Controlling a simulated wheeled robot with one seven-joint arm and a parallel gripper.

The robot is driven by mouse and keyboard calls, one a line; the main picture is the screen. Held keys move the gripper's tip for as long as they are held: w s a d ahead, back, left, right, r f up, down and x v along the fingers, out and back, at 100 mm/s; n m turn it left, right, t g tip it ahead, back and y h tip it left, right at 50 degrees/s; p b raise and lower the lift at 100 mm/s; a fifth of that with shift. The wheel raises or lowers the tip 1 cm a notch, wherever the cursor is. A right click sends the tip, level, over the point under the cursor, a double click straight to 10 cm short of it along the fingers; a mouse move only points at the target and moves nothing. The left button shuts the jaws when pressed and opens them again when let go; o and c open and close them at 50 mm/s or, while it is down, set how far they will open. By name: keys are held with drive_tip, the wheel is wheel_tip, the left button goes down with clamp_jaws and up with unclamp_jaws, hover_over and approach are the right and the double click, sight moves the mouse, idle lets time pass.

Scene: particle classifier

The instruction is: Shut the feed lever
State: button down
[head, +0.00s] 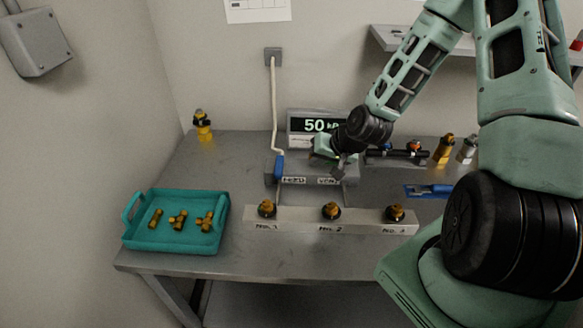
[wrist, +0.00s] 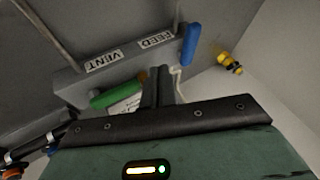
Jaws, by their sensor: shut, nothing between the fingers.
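The feed lever has a blue handle (head: 279,167) at the left end of a grey valve block, above the FEED label (head: 293,180). The blue handle also shows in the wrist view (wrist: 190,43), beside the FEED label and apart from my fingers. A green handle (wrist: 112,95) lies along the block near the VENT label (wrist: 103,62). My gripper (head: 340,170) is shut and empty over the vent side of the block. Its fingertips (wrist: 159,72) are together, between the two handles in the wrist view. My gripper hides part of the block in the head view.
A display (head: 312,126) behind the block reads 50. A rail (head: 345,227) with three brass fittings stands in front. A teal tray (head: 150,240) with brass fittings is at left. A white hose (head: 274,105) runs down the wall to the block's left.

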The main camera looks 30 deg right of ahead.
sight(279, 168)
drive_tip(key=p+x, duration=0.1)
drive_tip(key=x, duration=0.5)
drive_tip(key=shift+w+f, duration=0.1)
drive_tip(key=shift+w, duration=0.05)
drive_tip(key=shift+w+a+p, duration=0.35)
drive_tip(key=shift+a, duration=0.2)
drive_tip(key=shift+w+a+p, duration=0.35)
drive_tip(key=shift+a, duration=0.2)
drive_tip(key=shift+w+a+f, duration=0.1)
drive_tip(key=shift+w+a, duration=0.35)
drive_tip(key=shift+a, duration=0.1)
drive_tip(key=shift+a, duration=0.15)
